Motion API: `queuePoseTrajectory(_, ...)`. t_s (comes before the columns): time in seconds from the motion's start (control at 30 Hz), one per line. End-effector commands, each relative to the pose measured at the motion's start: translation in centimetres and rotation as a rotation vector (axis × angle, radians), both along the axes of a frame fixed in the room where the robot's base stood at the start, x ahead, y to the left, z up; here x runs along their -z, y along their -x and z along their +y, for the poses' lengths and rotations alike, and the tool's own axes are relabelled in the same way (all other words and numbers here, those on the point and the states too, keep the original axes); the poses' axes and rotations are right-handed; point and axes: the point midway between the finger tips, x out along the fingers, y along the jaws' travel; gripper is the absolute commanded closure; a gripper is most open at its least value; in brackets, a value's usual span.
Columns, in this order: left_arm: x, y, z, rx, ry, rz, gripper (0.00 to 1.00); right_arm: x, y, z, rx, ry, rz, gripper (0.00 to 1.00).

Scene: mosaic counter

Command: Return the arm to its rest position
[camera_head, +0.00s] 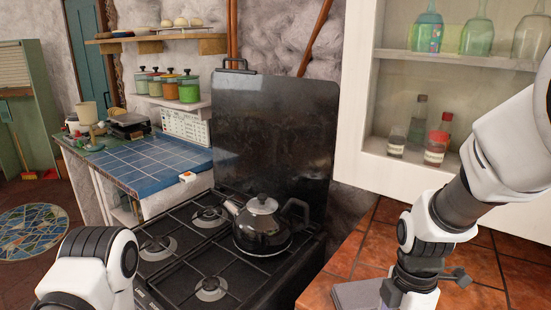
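My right arm (425,240) comes in from the right and reaches down over the tiled counter. Its gripper shows only in part, as dark pieces (410,284) at the bottom edge of the view. The fingertips are not clear, so I cannot tell if it is open or shut. My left arm (90,268) shows only as a white and black link at the bottom left. Its gripper is out of view. A dark kettle (258,232) with a steel lid stands upright on the stove, apart from both arms.
The black stove (185,270) has a raised dark lid (275,135) behind it. A flat grey item (352,294) lies on the brown tiled counter (385,217) beside my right gripper. A white cabinet (365,150) with glassware stands above. A blue tiled counter (150,165) is at the left.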

Motion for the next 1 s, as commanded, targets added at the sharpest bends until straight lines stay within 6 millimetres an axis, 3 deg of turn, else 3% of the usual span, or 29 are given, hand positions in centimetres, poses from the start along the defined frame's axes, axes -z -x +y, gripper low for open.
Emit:
queuePoseTrajectory(0.17,0.0,0.0,0.0,0.000,0.000,-0.001,1.00,5.0,2.4,-0.1,0.009,-0.014,0.143,0.00)
queuePoseTrajectory(0.37,0.0,0.0,0.0,0.000,0.000,0.000,1.00,11.4,7.3,-0.6,0.021,-0.024,0.334,0.00)
queuePoseTrajectory(0.57,0.0,0.0,0.0,0.000,0.000,0.000,1.00,20.1,15.2,-1.7,0.196,0.039,0.481,0.00)
queuePoseTrajectory(0.7,0.0,0.0,0.0,0.000,0.000,0.000,1.00,26.6,22.3,-2.9,0.568,0.173,0.461,0.00)
queuePoseTrajectory(0.73,0.0,0.0,0.0,0.000,0.000,0.000,1.00,27.5,23.1,-3.0,0.659,0.196,0.433,0.00)
queuePoseTrajectory(0.83,0.0,0.0,0.0,0.000,0.000,0.000,1.00,29.4,23.8,-3.4,0.970,0.231,0.299,0.00)
queuePoseTrajectory(1.0,0.0,0.0,0.0,0.000,0.000,0.000,1.00,30.1,19.3,-3.4,1.470,0.131,0.031,0.00)
